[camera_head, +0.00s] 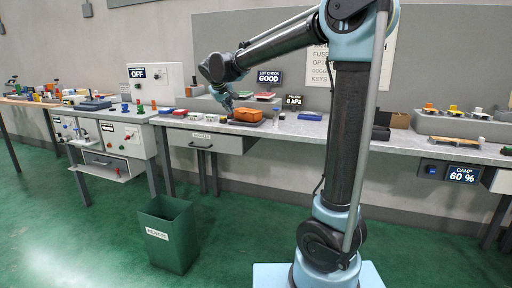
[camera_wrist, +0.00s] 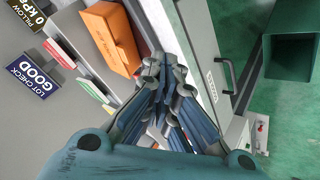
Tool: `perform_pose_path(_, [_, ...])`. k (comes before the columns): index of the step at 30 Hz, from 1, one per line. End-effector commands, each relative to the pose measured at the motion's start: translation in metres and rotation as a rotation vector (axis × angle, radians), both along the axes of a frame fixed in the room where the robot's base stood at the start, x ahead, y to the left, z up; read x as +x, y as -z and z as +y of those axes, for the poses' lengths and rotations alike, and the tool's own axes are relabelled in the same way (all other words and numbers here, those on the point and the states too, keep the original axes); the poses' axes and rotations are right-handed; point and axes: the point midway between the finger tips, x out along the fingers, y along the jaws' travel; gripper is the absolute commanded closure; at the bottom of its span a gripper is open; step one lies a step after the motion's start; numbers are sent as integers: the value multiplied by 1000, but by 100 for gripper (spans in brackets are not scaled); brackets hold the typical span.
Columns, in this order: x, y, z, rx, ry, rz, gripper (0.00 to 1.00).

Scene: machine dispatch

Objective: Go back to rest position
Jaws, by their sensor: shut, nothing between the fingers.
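My arm reaches over the grey workbench (camera_head: 400,145) in the head view. My gripper (camera_head: 228,104) is above the bench, just left of an orange box (camera_head: 247,114). In the wrist view my gripper (camera_wrist: 160,85) has its fingers together with nothing between them. The orange box (camera_wrist: 110,38) lies beside the fingers in that view, apart from them, on a dark base.
A green bin (camera_head: 168,232) stands on the floor in front of the bench. A drawer (camera_head: 205,142) with a handle is under the bench. A "LOT CHECK GOOD" sign (camera_head: 269,77) and small coloured items stand behind. The green floor in front is mostly clear.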

Motion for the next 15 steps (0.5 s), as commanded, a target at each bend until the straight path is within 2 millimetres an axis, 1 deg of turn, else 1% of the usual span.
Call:
perform_pose_path(1, [-4, 1, -12, 2, 12, 8, 100])
perform_pose_path(5, [-16, 7, -42, 11, 41, 35, 100])
perform_pose_path(8, [-31, 13, -72, 22, 71, 63, 100])
perform_pose_path(9, [-39, 17, -86, 26, 86, 77, 100])
perform_pose_path(11, [-53, 24, -109, 36, 110, 99, 100])
perform_pose_path(12, [-63, 28, -123, 44, 126, 115, 100])
perform_pose_path(14, [-78, 36, -144, 54, 148, 137, 100])
perform_pose_path(15, [-88, 41, -157, 62, 164, 153, 100])
